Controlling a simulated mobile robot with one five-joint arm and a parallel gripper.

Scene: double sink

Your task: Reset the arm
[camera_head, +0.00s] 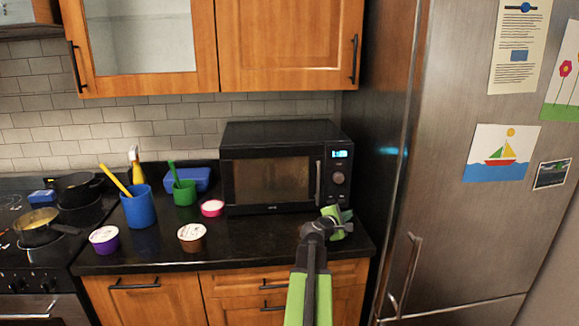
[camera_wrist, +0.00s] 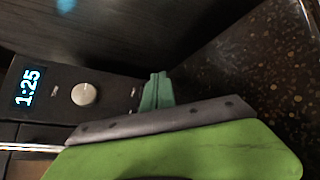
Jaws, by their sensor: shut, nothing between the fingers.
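My gripper (camera_head: 342,221) is at the end of my green and dark arm, which reaches up from the bottom of the head view. It hangs over the right end of the black counter, just in front of the lower right corner of the microwave (camera_head: 240,208). Its fingers are shut with nothing between them. In the wrist view the green fingertips (camera_wrist: 157,91) show beyond the green and grey gripper body. The microwave's control panel (camera_wrist: 55,92) with its clock and knob is close beside them. I cannot tell whether the fingers touch the microwave.
A steel fridge (camera_head: 440,220) stands right of the counter (camera_head: 150,255). On the counter's left are a blue cup (camera_head: 140,210), a green cup (camera_head: 185,194) and several small tubs. A stove with a pan (camera_head: 38,230) is far left. Wooden cabinets (camera_head: 285,45) hang above.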

